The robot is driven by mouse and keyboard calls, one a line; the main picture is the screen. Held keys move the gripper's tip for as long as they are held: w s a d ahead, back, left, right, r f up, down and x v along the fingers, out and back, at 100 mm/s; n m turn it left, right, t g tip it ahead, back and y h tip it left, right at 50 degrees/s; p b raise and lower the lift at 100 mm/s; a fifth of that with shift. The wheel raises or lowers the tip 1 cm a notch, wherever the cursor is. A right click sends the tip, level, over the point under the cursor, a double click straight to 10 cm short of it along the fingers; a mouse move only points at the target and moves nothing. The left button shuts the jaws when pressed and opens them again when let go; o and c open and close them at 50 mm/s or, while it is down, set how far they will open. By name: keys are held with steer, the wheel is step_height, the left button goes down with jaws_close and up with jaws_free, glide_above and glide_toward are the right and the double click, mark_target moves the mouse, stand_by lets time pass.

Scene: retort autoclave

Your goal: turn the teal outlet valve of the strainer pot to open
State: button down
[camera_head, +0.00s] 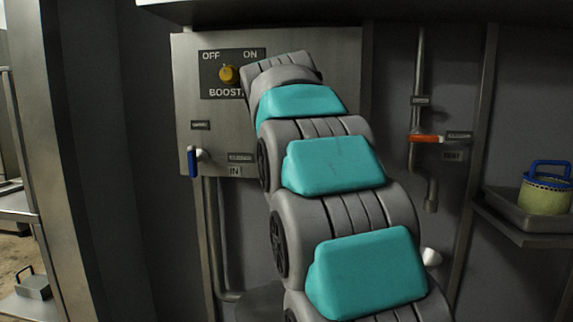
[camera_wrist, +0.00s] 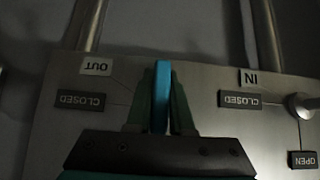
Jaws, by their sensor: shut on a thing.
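In the wrist view the teal outlet valve handle (camera_wrist: 162,85) stands between the two fingers of my gripper (camera_wrist: 160,105), which is shut on it. The handle shows as a narrow upright bar in the picture, its end past the fingertips. A CLOSED label (camera_wrist: 80,100) and an OUT label (camera_wrist: 97,66), both upside down in the picture, lie to its left. The valve's hub and any OPEN label for it are hidden. In the head view my arm covers this handle and my gripper.
A blue-handled valve (camera_head: 193,162) sits on the left of the steel panel (camera_head: 215,125), below a yellow booster knob (camera_head: 229,75). An orange-handled valve (camera_head: 426,138) is on a pipe to the right. A shelf (camera_head: 525,237) holds a blue-handled basket (camera_head: 546,190).

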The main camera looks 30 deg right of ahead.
steer(key=c, duration=0.8)
jaws_free()
steer(key=shift+r, duration=0.1)
steer(key=v, duration=0.7)
steer(key=shift+s+r, duration=0.2)
steer(key=shift+a, duration=0.1)
steer(key=s+a+f+n+g+y, duration=0.1)
steer(key=s+a+f, duration=0.4)
steer(key=s+f, duration=0.7)
steer(key=s+a+f+n+g+y, duration=0.2)
steer(key=s+a+f+g, duration=0.3)
steer(key=s+f, duration=0.7)
steer(key=s+a+f+n+g+y, duration=0.2)
steer(key=s+a+f, duration=0.3)
steer(key=s+f, duration=0.8)
step_height(320, 180, down, 3)
steer(key=shift+a+r+n+g, duration=0.25)
steer(key=shift+n+g, duration=0.25)
steer(key=shift+n, duration=0.4)
